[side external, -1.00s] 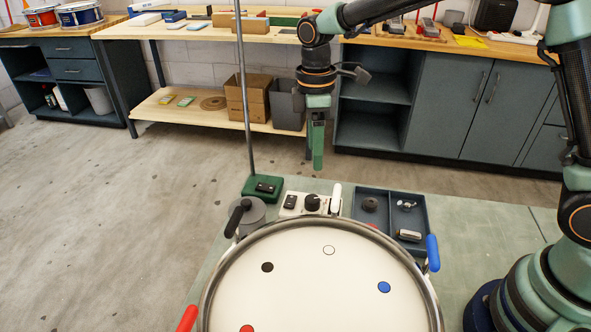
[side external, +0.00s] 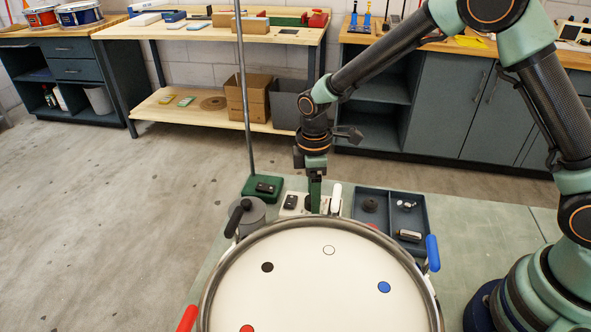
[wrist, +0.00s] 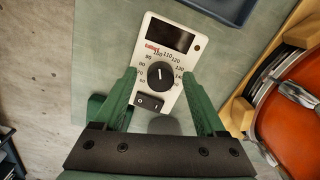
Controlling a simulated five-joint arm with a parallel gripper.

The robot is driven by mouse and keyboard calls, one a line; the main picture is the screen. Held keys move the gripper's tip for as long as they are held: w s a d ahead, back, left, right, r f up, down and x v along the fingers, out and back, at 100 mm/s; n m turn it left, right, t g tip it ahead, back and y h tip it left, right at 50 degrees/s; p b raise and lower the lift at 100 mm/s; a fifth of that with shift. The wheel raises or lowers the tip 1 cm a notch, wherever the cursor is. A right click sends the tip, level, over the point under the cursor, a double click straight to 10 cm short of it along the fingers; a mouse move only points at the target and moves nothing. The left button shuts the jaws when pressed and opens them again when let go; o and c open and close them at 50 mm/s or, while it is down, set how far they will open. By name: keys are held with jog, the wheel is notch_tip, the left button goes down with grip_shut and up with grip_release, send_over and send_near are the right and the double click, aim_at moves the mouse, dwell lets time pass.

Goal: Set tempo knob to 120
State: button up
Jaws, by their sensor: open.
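The white tempo box (wrist: 151,40) has a dark display, a round black knob (wrist: 160,76) and a black rocker switch (wrist: 150,101). Numbers ring the knob. Its white pointer line points roughly up in the wrist view, near 100 to 110; the exact mark is too small to tell. My gripper (wrist: 160,80) is open, with one green finger on each side of the knob and a gap to it. In the side view the box (side external: 291,204) stands behind the drum, and my gripper (side external: 315,203) is down over it, hiding much of the knob.
A large drum (side external: 320,290) with coloured dots and coloured lugs stands in front of the box. A dark tray (side external: 375,193) with small parts lies to the right. A green stand base (side external: 262,188) with a tall pole and a grey pot (side external: 251,215) are to the left.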

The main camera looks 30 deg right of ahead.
jog(key=shift+c, duration=0.3)
grip_shut()
jog(key=shift+w+r+m, duration=0.1)
jog(key=shift+m, duration=0.4)
jog(key=m, duration=0.9)
jog(key=shift+m+t, duration=0.3)
dwell(0.4)
